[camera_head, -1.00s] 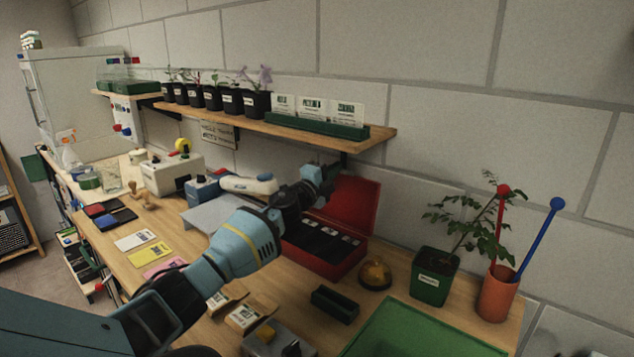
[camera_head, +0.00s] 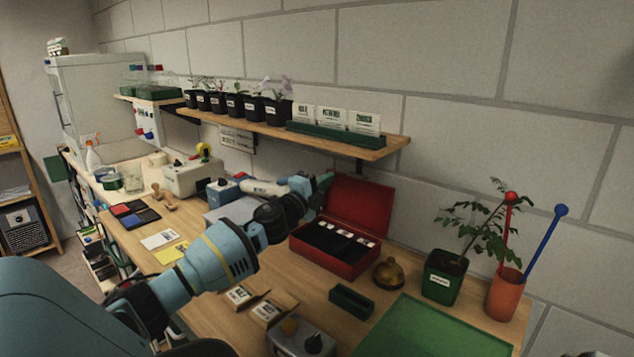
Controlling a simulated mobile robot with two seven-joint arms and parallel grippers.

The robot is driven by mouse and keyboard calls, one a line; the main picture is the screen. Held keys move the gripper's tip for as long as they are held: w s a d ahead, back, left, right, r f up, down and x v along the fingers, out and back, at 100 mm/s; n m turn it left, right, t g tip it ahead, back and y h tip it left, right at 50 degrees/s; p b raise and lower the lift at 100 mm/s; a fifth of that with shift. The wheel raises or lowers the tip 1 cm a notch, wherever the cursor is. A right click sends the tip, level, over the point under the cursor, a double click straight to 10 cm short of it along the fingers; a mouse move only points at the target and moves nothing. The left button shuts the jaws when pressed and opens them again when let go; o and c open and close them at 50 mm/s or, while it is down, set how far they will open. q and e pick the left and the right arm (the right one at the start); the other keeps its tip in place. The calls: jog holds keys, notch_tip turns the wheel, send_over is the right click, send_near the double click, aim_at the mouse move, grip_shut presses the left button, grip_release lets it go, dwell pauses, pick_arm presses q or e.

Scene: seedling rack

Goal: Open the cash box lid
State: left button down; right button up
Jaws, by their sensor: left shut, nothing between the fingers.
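The red cash box (camera_head: 333,262) stands on the wooden counter near the wall. Its red lid (camera_head: 361,209) is raised and leans back toward the wall, so the box is open. Inside are black compartments with white labels or notes along the far side. My left gripper (camera_head: 324,181) is shut and empty at the upper left edge of the lid. I cannot tell whether it touches the lid. My right gripper is not in view.
A brass bell (camera_head: 388,273), a small dark green tray (camera_head: 351,301) and a green mat (camera_head: 440,330) lie right of the box. A potted plant (camera_head: 443,276) and a terracotta pot (camera_head: 505,295) stand further right. A wooden shelf (camera_head: 385,149) with seed packets hangs above the lid.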

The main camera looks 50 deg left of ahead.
pick_arm(q)
jog(key=shift+s+d+r, duration=0.1)
jog(key=shift+s+r, duration=0.1)
jog(key=shift+s, duration=1.15)
